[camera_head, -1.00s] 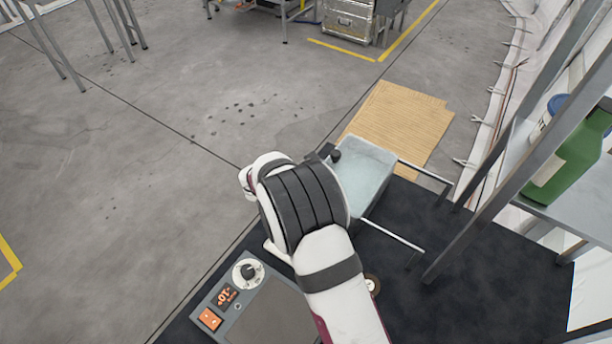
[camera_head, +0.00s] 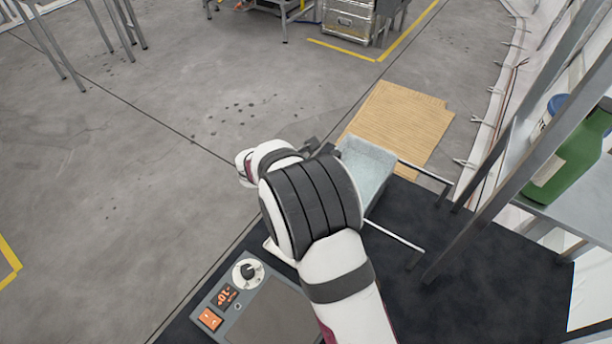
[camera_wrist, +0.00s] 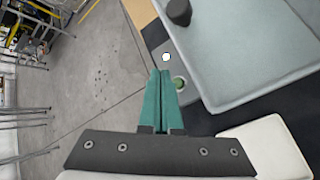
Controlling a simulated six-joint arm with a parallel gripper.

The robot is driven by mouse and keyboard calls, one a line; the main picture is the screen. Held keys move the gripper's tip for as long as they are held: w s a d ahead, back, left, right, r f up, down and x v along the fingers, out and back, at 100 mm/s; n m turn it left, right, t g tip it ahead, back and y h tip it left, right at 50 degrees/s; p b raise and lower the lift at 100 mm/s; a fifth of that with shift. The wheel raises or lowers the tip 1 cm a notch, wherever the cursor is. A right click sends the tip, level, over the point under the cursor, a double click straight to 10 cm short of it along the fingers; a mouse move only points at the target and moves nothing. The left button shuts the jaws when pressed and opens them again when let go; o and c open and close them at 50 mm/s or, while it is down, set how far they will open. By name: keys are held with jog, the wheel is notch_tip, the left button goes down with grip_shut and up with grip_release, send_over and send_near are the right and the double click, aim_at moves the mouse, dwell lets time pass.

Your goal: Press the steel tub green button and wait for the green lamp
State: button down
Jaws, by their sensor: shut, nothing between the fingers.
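The steel tub (camera_head: 371,166) stands near the far edge of the dark bench in the head view, partly covered by my arm. It fills the upper right of the wrist view (camera_wrist: 245,50). Beside it, a grey control strip carries a round green button (camera_wrist: 179,84) and a small whitish lamp (camera_wrist: 166,57), which does not look green. My gripper (camera_wrist: 165,73) has its teal fingers together and empty. The fingertips appear just left of the button and below the lamp in the picture; I cannot tell whether they touch anything. In the head view my arm hides the fingers and button.
A black knob (camera_wrist: 179,12) sits at the tub's corner. A grey hotplate-like device (camera_head: 268,318) with a dial and orange display is at the front left of the bench. A metal shelf frame with a green bottle (camera_head: 578,160) stands right. Bare floor lies left.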

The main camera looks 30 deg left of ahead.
jog(key=shift+r, duration=1.3)
jog(key=d+r+m+g+h, duration=0.1)
jog(key=d+r+m, duration=0.4)
jog(key=d, duration=0.4)
jog(key=s+d+r+m+g, duration=0.1)
jog(key=d+r+m, duration=0.45)
jog(key=d, duration=0.35)
jog(key=d+r+m+g+h, duration=0.1)
jog(key=d+r+m, duration=0.4)
jog(key=d, duration=0.4)
jog(key=s+d+r+m+y, duration=0.1)
jog(key=s+d+r+m, duration=0.1)
jog(key=s+d+m, duration=0.45)
jog(key=s+d+r+m+y, duration=0.15)
jog(key=s+d+m, duration=0.25)
jog(key=s+m, duration=0.5)
jog(key=s+f+m+g, duration=0.2)
jog(key=s+f+g, duration=0.4)
jog(key=s, duration=0.5)
notch_tip(320, 180, down, 3)
jog(key=shift+a+r+m, duration=0.15)
jog(key=shift+r+m, duration=0.05)
jog(key=shift+m, duration=0.2)
jog(key=c, duration=1.6)
grip_release()
